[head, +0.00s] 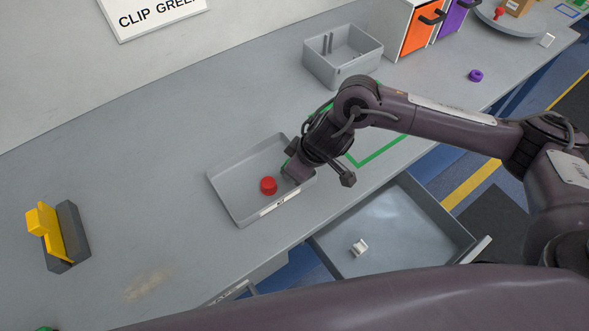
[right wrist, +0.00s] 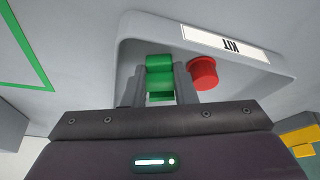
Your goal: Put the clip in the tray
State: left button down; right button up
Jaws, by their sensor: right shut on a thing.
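A green clip (right wrist: 160,66) is held between the fingers of my right gripper (right wrist: 162,84), seen in the right wrist view. The grey tray (head: 222,191) lies on the bench in the head view, and its KIT label (right wrist: 228,44) shows in the right wrist view. My right gripper (head: 296,174) reaches down into the right end of the tray, with the clip over the tray floor. I cannot tell whether the clip touches the floor. My left gripper is not in view.
A red round part (head: 268,185) is in the tray beside the gripper. An open drawer (head: 400,225) holding a small white part (head: 360,247) lies below the bench edge. A grey bin (head: 343,72) stands behind; a yellow-and-grey fixture (head: 62,238) stands left. The bench left of the tray is mostly clear.

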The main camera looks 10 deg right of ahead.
jog(key=shift+f, duration=0.6)
jog(key=o, duration=0.7)
jog(key=shift+f, duration=0.1)
jog(key=shift+c, duration=0.2)
jog(key=v, duration=1.2)
